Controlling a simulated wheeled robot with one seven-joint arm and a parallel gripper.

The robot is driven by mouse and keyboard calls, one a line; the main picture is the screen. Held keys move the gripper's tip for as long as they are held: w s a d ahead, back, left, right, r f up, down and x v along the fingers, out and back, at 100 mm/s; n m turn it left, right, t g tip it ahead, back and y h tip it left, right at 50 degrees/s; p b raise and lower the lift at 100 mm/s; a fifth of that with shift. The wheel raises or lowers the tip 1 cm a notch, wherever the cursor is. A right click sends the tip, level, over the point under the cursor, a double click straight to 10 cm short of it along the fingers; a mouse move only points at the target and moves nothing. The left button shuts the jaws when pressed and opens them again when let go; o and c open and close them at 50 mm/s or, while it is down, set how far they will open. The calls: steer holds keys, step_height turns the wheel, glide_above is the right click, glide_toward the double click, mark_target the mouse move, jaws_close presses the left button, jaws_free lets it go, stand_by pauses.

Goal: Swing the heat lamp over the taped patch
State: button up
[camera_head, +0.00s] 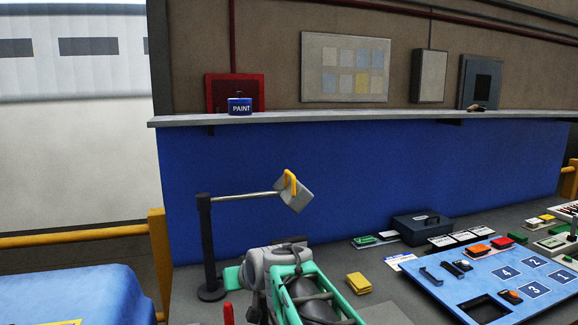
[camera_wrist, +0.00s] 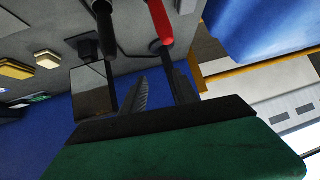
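The heat lamp has a dark upright post (camera_head: 207,245) on a round base, and a thin arm (camera_head: 240,196) reaching right from it. At its end is a tilted grey lamp head (camera_head: 298,198) with a yellow handle (camera_head: 290,183). My gripper (camera_wrist: 158,82) shows in the wrist view with its dark fingers apart and nothing seen between them. In the head view my green and grey wrist is below the lamp head, and the fingertips are hidden. A strip of yellow (camera_head: 68,322) on the blue table at lower left may be tape; I cannot tell whether it marks the patch.
A red lever (camera_head: 228,314) stands close left of my wrist, also in the wrist view (camera_wrist: 160,22). A yellow block (camera_head: 358,283) lies to the right. A blue numbered board (camera_head: 465,284) and grey cash box (camera_head: 422,228) are further right. A blue-covered table (camera_head: 70,290) and yellow rail (camera_head: 80,235) are left.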

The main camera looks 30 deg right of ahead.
steer(key=w+d+r+m+t+h+p, duration=0.1)
steer(key=w+d+r+t, duration=0.2)
steer(key=w+d+r, duration=0.6)
steer(key=m+t+h+p, duration=0.2)
steer(key=t+h, duration=0.1)
steer(key=t, duration=0.1)
glide_toward(294, 177)
steer(key=x, duration=0.6)
steer(key=shift+w+f, duration=0.1)
steer(key=shift+f, duration=0.1)
steer(key=p+x, duration=0.3)
steer(key=x, duration=0.3)
steer(key=shift+w+d+r, duration=0.1)
steer(key=shift+w+r, duration=0.1)
steer(key=shift+w, duration=0.1)
steer(key=shift+w+d+f+p, duration=0.15)
steer(key=shift+w+p, duration=0.15)
steer(key=shift+w, duration=0.2)
steer(key=shift+c, duration=0.5)
jaws_close()
